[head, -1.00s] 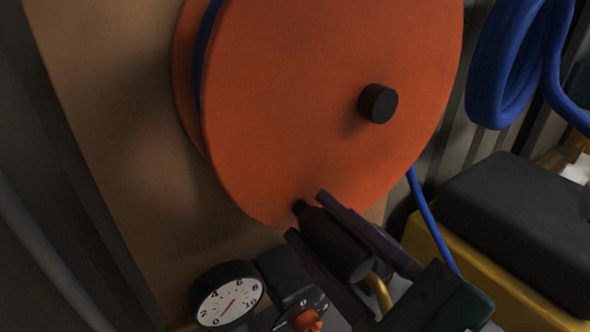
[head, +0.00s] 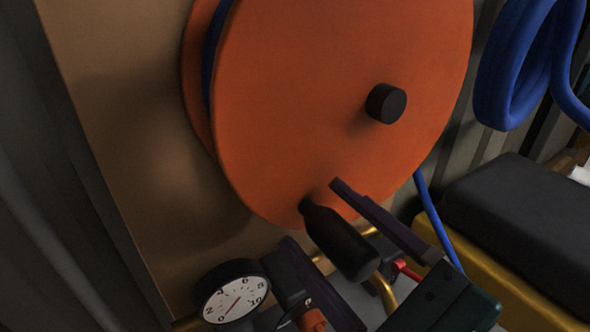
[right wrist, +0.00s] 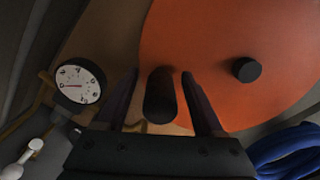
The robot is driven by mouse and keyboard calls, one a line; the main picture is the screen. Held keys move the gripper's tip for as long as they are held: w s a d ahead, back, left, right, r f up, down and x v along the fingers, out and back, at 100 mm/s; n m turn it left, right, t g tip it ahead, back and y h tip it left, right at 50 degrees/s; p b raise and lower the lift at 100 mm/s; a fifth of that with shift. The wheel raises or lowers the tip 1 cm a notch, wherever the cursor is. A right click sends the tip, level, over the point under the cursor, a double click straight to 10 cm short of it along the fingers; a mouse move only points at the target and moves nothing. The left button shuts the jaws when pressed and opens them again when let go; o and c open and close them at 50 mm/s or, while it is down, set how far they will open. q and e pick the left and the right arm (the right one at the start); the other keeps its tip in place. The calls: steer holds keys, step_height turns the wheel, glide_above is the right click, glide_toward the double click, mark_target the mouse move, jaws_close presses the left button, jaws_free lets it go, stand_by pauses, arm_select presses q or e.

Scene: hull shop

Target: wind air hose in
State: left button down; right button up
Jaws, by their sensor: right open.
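The orange hose reel (head: 310,100) stands on a tan board, with a black hub (head: 386,103) at its middle. Its black crank handle (head: 340,243) sticks out from the disc's lower edge; the right wrist view shows it end-on (right wrist: 160,95). My right gripper (head: 310,215) is open, one finger on each side of the handle, with gaps showing on both sides. Blue air hose (head: 211,48) shows between the reel's discs, and a length of blue hose (head: 437,222) runs down from behind the reel at right. My left gripper is not in view.
A white-faced gauge (head: 236,298) sits below the reel at lower left. A thick blue coil (head: 512,65) hangs at upper right. A black-topped yellow case (head: 525,225) stands at right. Yellow tubing (head: 385,295) shows below the handle.

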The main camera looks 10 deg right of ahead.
mark_target(365, 274)
steer(key=b+v, duration=0.2)
steer(key=v, duration=0.6)
steer(key=shift+s+d+f+b, duration=0.1)
steer(key=shift+s+f+b, duration=0.1)
steer(key=shift+s+b, duration=0.15)
steer(key=shift+s+d+r, duration=0.2)
steer(key=shift+s+d, duration=0.05)
steer(key=shift+s, duration=0.3)
